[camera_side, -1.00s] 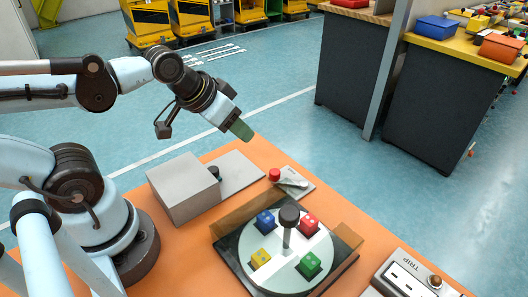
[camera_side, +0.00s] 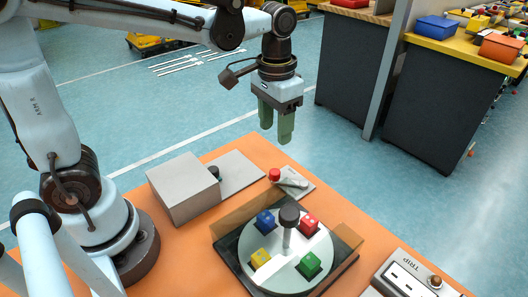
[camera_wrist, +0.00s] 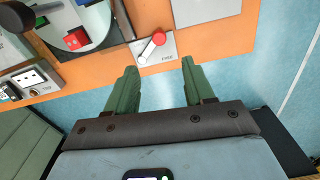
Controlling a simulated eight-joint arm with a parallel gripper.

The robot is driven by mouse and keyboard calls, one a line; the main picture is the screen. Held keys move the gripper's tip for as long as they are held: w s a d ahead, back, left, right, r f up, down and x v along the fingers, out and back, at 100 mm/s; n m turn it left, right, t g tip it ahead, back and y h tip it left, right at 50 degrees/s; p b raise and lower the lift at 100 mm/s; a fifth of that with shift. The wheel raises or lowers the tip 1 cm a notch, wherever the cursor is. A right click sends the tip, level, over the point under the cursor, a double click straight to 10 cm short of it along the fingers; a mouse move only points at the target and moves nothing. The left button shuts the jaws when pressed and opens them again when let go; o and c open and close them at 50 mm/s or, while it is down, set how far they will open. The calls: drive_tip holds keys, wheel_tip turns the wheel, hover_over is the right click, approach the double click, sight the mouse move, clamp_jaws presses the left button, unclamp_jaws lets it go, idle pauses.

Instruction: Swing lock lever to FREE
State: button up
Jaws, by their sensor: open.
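The lock lever is a pale arm with a red knob (camera_side: 275,174) on a small grey plate (camera_side: 303,191) near the table's back edge. In the wrist view the red knob (camera_wrist: 158,39) is at the upper end of the arm (camera_wrist: 147,51), which slants down to the left. A small label at the plate's lower right (camera_wrist: 168,57) seems to read FREE. The knob is not over that label. My gripper (camera_side: 277,132) points down, open and empty, above and behind the lever. Its spread fingers (camera_wrist: 160,70) show below the plate in the wrist view, apart from the lever.
A turntable (camera_side: 262,277) with colored blocks and a black-knobbed post (camera_side: 289,216) stands in front of the lever. A grey box (camera_side: 184,188) with a flat plate is to the left. A TRIP panel (camera_side: 405,277) is at the front right. The air around my gripper is clear.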

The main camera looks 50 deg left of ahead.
sight(275, 171)
drive_tip(key=shift+d+f, duration=0.1)
drive_tip(key=shift+f, duration=6)
drive_tip(key=shift+c, duration=0.3)
clamp_jaws()
